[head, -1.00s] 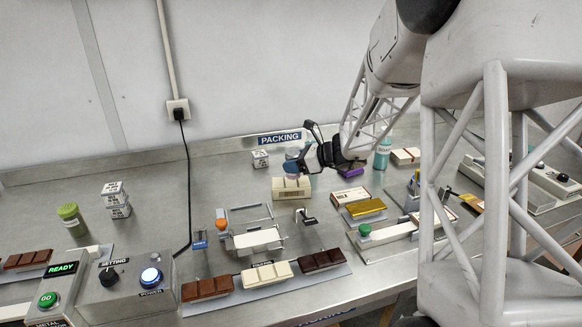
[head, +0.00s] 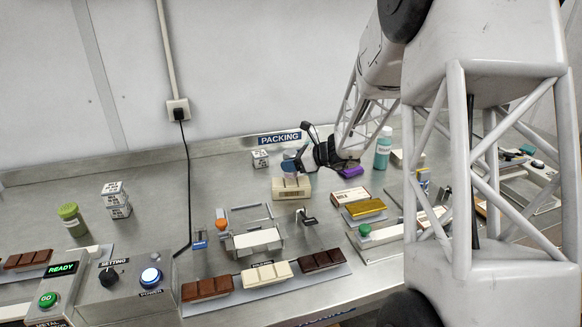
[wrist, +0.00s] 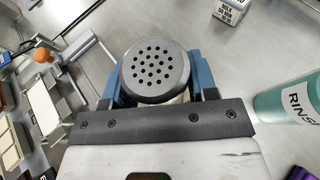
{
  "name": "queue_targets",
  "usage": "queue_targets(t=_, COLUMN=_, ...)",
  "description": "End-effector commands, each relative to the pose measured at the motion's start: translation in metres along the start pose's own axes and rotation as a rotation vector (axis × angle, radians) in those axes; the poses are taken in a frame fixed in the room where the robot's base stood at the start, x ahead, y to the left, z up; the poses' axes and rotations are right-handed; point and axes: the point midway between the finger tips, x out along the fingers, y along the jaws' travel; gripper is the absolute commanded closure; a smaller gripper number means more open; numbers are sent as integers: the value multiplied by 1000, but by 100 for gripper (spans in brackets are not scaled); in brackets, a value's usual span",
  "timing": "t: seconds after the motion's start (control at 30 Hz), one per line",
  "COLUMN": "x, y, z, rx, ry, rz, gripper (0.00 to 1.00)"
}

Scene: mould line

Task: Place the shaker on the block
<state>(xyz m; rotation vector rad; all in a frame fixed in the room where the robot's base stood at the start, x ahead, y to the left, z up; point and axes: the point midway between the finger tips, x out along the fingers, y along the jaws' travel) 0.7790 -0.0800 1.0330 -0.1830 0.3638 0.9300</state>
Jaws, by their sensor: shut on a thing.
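The shaker (wrist: 156,71) has a round dark grey lid with many small holes. In the wrist view it sits between the two blue fingers of my gripper (wrist: 158,88), which is shut on it. Its body is mostly hidden below the lid. In the head view my gripper (head: 291,165) is just above a cream block (head: 291,189) on the bench, and the shaker is largely hidden by the fingers. I cannot tell whether the shaker touches the block.
A teal rinse bottle (head: 383,150) and a purple item (head: 348,172) stand right of my gripper. A small white box (head: 260,158) is behind left. A metal frame fixture (head: 255,238) and chocolate bars (head: 207,288) lie in front.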

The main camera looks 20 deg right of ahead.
Motion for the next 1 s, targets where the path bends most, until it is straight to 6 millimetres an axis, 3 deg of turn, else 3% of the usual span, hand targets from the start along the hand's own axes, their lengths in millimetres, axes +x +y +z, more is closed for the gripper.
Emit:
queue_targets(t=0.2, x=7, y=0, z=-17, rx=0, ry=1, rz=0, gripper=73)
queue_targets(t=0.67, x=8, y=0, z=-20, rx=0, ry=0, rz=0, gripper=73)
queue_targets(t=0.7, x=8, y=0, z=-20, rx=0, ry=0, rz=0, gripper=41)
queue_targets(t=0.83, x=8, y=0, z=-20, rx=0, ry=0, rz=0, gripper=22)
queue_targets(t=1.0, x=8, y=0, z=-20, rx=0, ry=0, rz=0, gripper=22)
